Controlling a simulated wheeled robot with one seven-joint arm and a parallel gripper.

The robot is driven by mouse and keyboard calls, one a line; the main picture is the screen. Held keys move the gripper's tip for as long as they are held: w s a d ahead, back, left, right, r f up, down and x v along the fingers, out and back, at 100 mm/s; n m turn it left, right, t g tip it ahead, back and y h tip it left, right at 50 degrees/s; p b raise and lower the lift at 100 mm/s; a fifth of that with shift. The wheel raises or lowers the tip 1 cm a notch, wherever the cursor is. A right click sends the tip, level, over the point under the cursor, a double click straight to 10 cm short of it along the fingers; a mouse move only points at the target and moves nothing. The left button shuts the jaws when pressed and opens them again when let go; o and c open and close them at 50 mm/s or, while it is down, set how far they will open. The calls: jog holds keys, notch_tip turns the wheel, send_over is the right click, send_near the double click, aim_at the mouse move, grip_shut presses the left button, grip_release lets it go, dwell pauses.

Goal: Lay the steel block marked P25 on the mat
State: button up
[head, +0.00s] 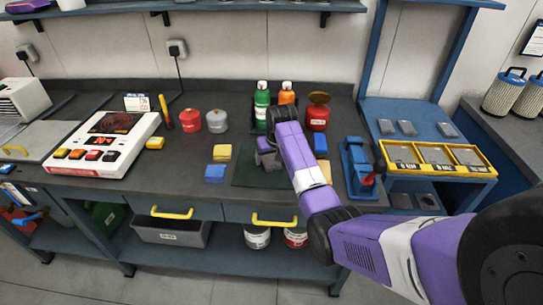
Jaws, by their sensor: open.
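The dark green mat (243,178) lies on the bench top near its front edge, partly covered by my arm. My gripper (267,160) is over the mat, pointing down, and it is open. My wrist and arm hide part of the area under it, so I cannot tell whether anything lies between the fingers. Several small grey steel-looking blocks (406,128) lie on the blue stand at the right. Their markings are too small to read, so I cannot tell which one is P25.
Yellow (222,152) and blue (214,173) blocks lie left of the mat, with others to its right. Green (262,107) and orange bottles and a red can (317,115) stand behind. A blue vise (357,168) and a yellow tray (436,174) are at the right.

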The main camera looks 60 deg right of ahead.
jog(key=v, duration=1.2)
jog(key=shift+r+b, duration=0.15)
jog(key=shift+b, duration=0.3)
notch_tip(320, 180, up, 5)
jog(key=t+h, duration=0.3)
send_over(270, 159)
jog(key=w+r+t+h, duration=0.1)
jog(key=w+t, duration=0.1)
jog(key=s+a+f+n+t+h, duration=0.1)
jog(key=s+a+f+n+t, duration=0.15)
jog(key=a, duration=0.95)
jog(key=s+a+f+n+t, duration=0.1)
jog(key=s+a+f+t, duration=0.2)
jog(key=a, duration=0.9)
jog(key=s+a+f+n+t+y+b, duration=0.1)
jog(key=s+a+n+y, duration=0.4)
jog(key=s+a, duration=1.8)
jog(key=s+y+b, duration=0.1)
jog(key=s+y, duration=0.2)
jog(key=s, duration=0.1)
jog(key=shift+a+f, duration=0.2)
jog(key=shift+f, duration=0.2)
